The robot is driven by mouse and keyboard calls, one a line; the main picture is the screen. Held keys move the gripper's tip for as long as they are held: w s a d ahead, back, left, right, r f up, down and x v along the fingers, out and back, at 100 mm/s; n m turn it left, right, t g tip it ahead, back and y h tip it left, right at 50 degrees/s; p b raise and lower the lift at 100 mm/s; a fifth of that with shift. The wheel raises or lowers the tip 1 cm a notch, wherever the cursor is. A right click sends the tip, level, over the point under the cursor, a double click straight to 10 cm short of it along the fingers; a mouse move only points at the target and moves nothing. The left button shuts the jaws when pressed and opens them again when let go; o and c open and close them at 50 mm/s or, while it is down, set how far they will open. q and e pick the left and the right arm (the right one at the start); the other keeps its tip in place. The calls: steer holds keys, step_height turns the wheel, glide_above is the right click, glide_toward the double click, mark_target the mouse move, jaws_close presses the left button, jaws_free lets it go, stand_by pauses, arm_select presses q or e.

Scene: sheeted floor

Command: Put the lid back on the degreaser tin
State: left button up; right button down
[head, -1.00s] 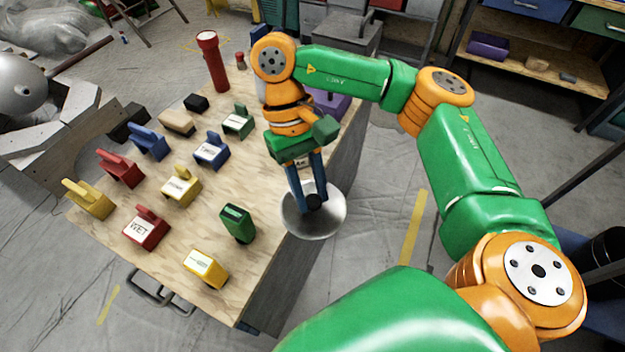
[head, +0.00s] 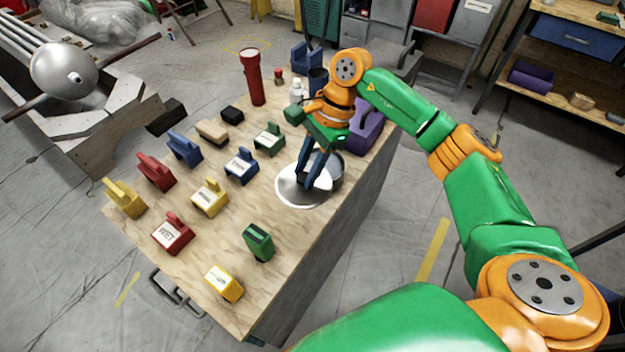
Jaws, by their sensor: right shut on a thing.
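The lid (head: 290,191) is a pale, shiny round disc, held low near the right edge of the wooden bench top. My right gripper (head: 313,178) is shut on the middle of the lid from above, and its dark blue fingers hide that part. A grey round metal thing (head: 338,175), probably the degreaser tin, shows just behind and to the right of the lid. The lid and gripper hide most of it. I cannot tell whether lid and tin touch. My left gripper is not in view.
Several coloured blocks with labels, such as a green one (head: 258,242) and a yellow one (head: 224,284), stand on the bench left of the lid. A red flashlight (head: 252,78), a white bottle (head: 296,91) and a purple bin (head: 368,125) are at the back.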

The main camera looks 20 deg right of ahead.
steer(key=w+d+m+t+h+p, duration=0.3)
steer(key=w+d+m+t, duration=0.35)
steer(key=m, duration=0.95)
steer(key=shift+g, duration=0.85)
steer(key=f+b, duration=0.1)
steer(key=f, duration=0.1)
steer(key=d+f+b, duration=0.1)
steer(key=b, duration=0.1)
steer(key=f+b, duration=0.2)
steer(key=shift+w+d+f, duration=0.2)
steer(key=shift+w+f, duration=0.1)
steer(key=shift+f, duration=0.05)
steer(key=shift+f, duration=0.1)
jaws_free()
